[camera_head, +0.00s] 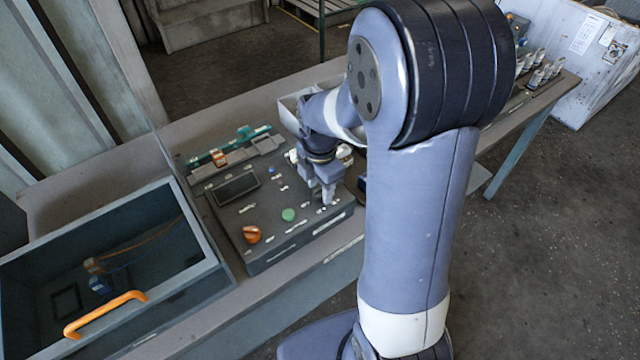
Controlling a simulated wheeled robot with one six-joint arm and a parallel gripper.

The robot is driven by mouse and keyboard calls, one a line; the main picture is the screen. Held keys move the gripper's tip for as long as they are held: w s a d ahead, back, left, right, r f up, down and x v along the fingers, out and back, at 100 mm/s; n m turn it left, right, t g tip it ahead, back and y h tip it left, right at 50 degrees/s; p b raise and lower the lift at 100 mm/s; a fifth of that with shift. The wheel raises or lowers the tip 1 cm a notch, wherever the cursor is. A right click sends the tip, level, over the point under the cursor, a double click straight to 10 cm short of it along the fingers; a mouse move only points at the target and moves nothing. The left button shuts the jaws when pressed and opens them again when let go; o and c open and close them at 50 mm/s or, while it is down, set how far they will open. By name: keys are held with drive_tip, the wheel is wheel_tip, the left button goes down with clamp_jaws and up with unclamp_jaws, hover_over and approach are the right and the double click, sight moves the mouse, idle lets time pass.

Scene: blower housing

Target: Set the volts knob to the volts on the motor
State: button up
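A dark control panel (270,247) lies on the bench, with small labels too small to read. An orange knob (252,234) is at its front left, and a green button (288,214) is right of it. A dark display (237,188) sits behind them. My gripper (322,195) points down over the panel's right part, near its front edge. Its fingers hide what is under them, and I cannot tell whether they touch anything. Which knob is for volts cannot be read. A small motor-like part (98,281) is in the box at left; no voltage is legible.
An open-topped grey box (208,262) with an orange handle (105,313) stands left of the panel. A white bin (290,108) is behind my gripper. Several small pale-topped parts (540,72) stand at the bench's far right. My arm hides the bench's middle.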

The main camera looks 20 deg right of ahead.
drive_tip(key=c, duration=0.7)
drive_tip(key=shift+o, duration=0.2)
drive_tip(key=m+b, duration=0.1)
drive_tip(key=m, duration=1)
drive_tip(key=m+b, duration=0.1)
drive_tip(key=m, duration=1.1)
drive_tip(key=shift+m, duration=0.3)
